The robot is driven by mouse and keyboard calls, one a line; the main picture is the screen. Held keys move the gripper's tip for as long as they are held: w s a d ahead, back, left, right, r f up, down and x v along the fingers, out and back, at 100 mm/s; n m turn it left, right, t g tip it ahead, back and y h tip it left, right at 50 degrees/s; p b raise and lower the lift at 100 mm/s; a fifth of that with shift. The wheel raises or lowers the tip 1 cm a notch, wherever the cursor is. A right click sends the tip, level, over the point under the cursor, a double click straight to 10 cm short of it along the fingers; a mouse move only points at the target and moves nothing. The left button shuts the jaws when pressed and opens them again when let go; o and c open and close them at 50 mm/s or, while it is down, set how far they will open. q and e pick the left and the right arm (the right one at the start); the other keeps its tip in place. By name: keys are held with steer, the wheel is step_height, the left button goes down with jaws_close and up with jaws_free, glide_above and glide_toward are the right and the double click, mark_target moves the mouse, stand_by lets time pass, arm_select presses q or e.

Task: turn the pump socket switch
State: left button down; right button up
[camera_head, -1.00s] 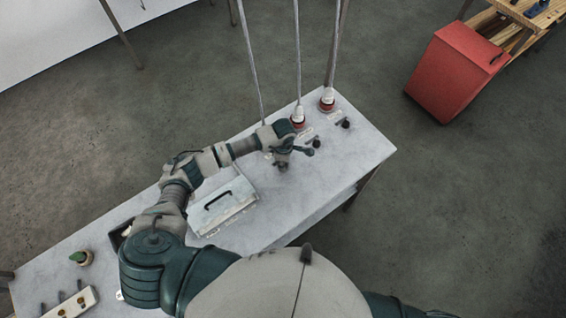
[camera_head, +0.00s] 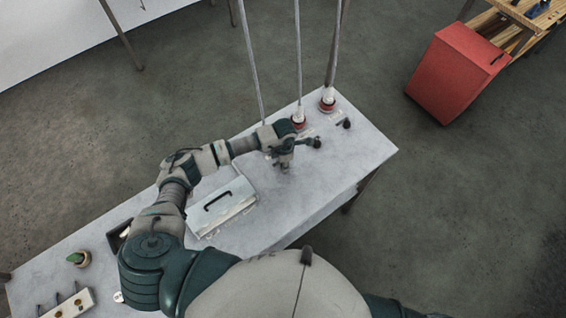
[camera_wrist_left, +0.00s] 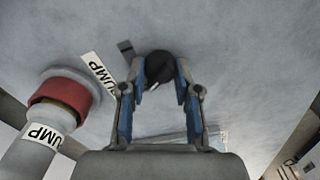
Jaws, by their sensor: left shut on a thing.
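The pump socket switch is a round black knob (camera_wrist_left: 158,66) on the grey table top, with a small pale pointer mark. My left gripper (camera_wrist_left: 162,88) has its blue-padded fingers closed around it in the left wrist view. A white PUMP label (camera_wrist_left: 98,75) lies beside the knob. A red-collared socket (camera_wrist_left: 68,92) with a plug marked PUMP stands to the left. My right gripper is out of view.
A white case with a black handle (camera_head: 228,210) stands left of the gripper. The table's right end (camera_head: 355,160) is clear.

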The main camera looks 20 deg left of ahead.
arm_select(q)
steer(key=shift+d, duration=0.2)
steer(key=c, duration=1.1)
jaws_free()
steer(key=shift+o, duration=1.4)
steer(key=shift+w+f, duration=0.1)
steer(key=shift+w, duration=0.1)
step_height(320, 180, up, 12)
